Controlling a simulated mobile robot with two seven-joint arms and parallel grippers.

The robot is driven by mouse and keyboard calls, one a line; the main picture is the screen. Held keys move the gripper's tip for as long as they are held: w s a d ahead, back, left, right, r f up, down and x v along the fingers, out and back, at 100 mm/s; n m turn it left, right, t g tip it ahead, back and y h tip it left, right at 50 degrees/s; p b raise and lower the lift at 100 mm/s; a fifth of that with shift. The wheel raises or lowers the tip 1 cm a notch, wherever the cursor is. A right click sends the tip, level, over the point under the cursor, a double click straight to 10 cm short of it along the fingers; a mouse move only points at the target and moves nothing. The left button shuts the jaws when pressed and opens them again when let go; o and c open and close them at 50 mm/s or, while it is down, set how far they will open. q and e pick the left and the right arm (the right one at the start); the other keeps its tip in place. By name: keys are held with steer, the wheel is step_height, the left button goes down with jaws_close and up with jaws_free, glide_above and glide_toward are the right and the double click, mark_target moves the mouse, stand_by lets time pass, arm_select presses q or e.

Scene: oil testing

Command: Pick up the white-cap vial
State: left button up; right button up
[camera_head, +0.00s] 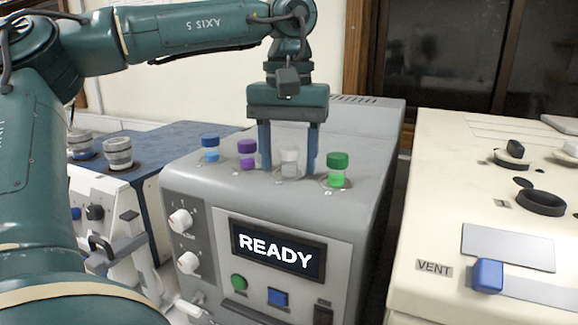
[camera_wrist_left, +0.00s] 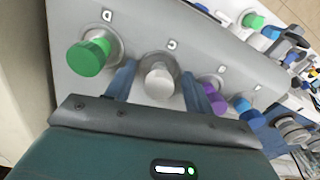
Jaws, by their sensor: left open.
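The white-cap vial (camera_head: 290,162) stands upright in the top of the grey machine, third in a row of vials. It also shows in the left wrist view (camera_wrist_left: 159,82). My left gripper (camera_head: 288,168) is open and points down, with one finger on each side of the white-cap vial. In the left wrist view its fingers (camera_wrist_left: 160,88) also flank the white cap, and a gap shows on both sides. Whether the fingers touch the vial's lower body is hard to tell. My right gripper is not in view.
A green-cap vial (camera_head: 338,170) stands close right of the fingers; purple-cap (camera_head: 247,153) and blue-cap (camera_head: 210,148) vials stand to the left. The grey machine (camera_head: 190,165) has a READY display (camera_head: 277,248). A cream machine (camera_head: 440,210) stands right, beyond a gap.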

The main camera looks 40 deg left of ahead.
arm_select(q)
steer(key=c, duration=1)
steer(key=shift+c, duration=0.2)
